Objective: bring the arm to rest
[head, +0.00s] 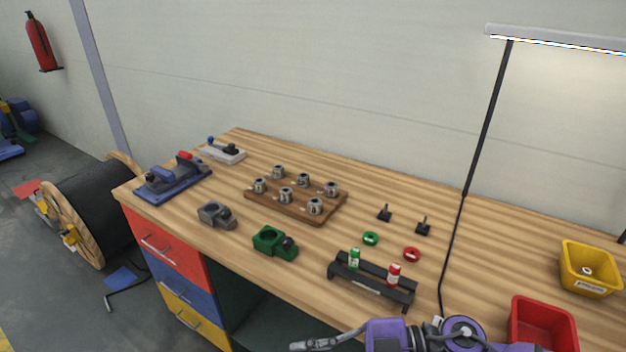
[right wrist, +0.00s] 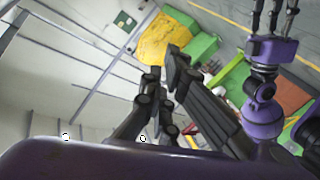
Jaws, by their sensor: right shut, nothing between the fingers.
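My right gripper (right wrist: 170,72) is shut and empty; its dark fingers fill the middle of the right wrist view. In the head view, a purple arm of mine crosses the bottom edge, with a thin grey shut gripper (head: 300,345) pointing left, in front of the workbench (head: 330,250). It appears to touch nothing. A second purple arm of mine with dark gripper fingers (right wrist: 275,18) shows at the upper right of the right wrist view. Its fingertips are cut off by the picture edge. No left arm shows in the head view.
A black rack (head: 372,285) holds a green and a red can near the bench's front edge. A wooden board (head: 295,203) carries several metal parts. A red bin (head: 541,325) and a yellow bin (head: 588,268) stand right. A lamp pole (head: 480,140) rises behind the arm.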

